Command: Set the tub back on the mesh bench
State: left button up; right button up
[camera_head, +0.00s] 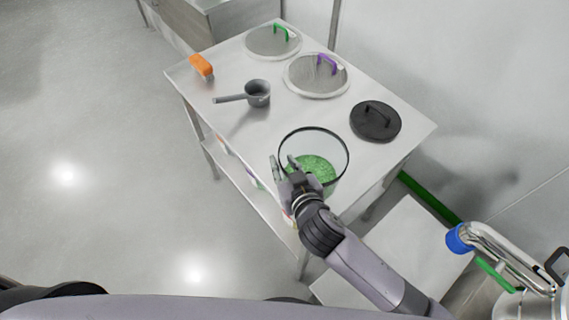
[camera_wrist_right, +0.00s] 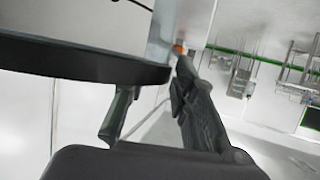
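The tub (camera_head: 340,166) is clear with a dark rim and holds green granules (camera_head: 314,170). It is upright at the near end of the steel bench (camera_head: 228,141); its base is partly hidden, so I cannot tell whether it touches the top. My right gripper (camera_head: 284,164) is at the tub's near left side, its fingers visibly apart by the wall. In the right wrist view the tub's dark rim (camera_wrist_right: 75,57) crosses the upper left, and the fingers of my right gripper (camera_wrist_right: 155,90) stand apart beside it. My left gripper is not in view.
On the bench are a black lid (camera_head: 376,121), a grey scoop (camera_head: 257,93), an orange-handled tool (camera_head: 201,66), and round mesh pieces with purple (camera_head: 317,84) and green (camera_head: 272,43) handles. A steel vessel with a blue cap (camera_head: 459,239) stands at right. The bench's left middle is clear.

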jog(key=shift+r, duration=0.1)
jog(key=b+v, duration=0.2)
jog(key=v, duration=1)
dwell(0.4)
